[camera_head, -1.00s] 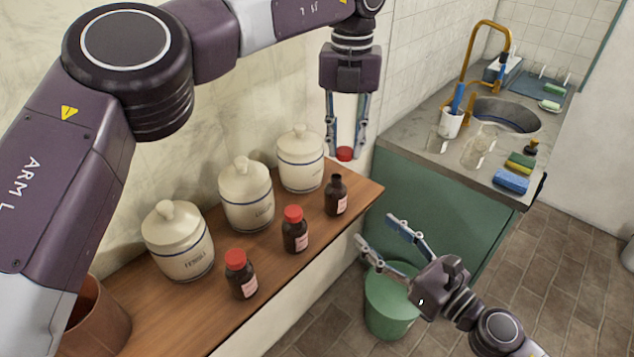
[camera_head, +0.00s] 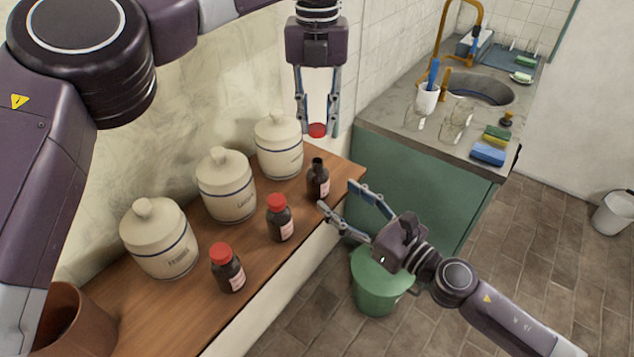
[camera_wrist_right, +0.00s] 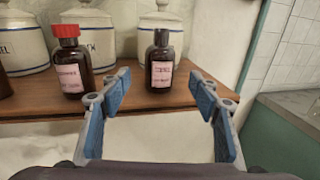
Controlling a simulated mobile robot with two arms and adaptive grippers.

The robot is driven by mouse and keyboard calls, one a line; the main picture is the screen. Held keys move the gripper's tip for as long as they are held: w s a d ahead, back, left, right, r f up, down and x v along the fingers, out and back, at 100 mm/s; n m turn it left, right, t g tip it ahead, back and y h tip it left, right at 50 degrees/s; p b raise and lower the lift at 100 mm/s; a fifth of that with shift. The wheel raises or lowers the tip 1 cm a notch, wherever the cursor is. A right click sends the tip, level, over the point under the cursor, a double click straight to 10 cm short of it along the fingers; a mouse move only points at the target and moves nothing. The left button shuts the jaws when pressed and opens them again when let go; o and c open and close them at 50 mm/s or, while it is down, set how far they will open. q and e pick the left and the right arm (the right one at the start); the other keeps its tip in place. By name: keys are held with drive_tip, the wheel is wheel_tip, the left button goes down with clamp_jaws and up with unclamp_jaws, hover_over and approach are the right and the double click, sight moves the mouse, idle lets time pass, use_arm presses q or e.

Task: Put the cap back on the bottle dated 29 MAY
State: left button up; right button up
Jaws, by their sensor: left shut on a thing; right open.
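The uncapped dark bottle (camera_head: 318,182) stands upright at the right end of the wooden shelf. It also shows in the right wrist view (camera_wrist_right: 161,62), with a pale label whose date I cannot read. My left gripper (camera_head: 317,134) points down and is shut on a red cap (camera_head: 317,130), which is above the open bottle neck and apart from it. My right gripper (camera_head: 338,196) is open and empty, just off the shelf's front edge. Its fingers point toward the uncapped bottle, which is ahead and between them in the right wrist view (camera_wrist_right: 160,100).
Two red-capped bottles, (camera_head: 280,222) and (camera_head: 228,272), stand left along the shelf (camera_head: 180,312). Three cream lidded jars (camera_head: 226,190) stand behind them against the wall. A brown pot (camera_head: 75,325) is at the near left. A green bucket (camera_head: 378,285) and sink counter (camera_head: 400,130) are right.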

sight(325, 187)
drive_tip(key=x, duration=0.8)
drive_tip(key=shift+a, duration=0.1)
drive_tip(key=shift+c, duration=0.4)
clamp_jaws()
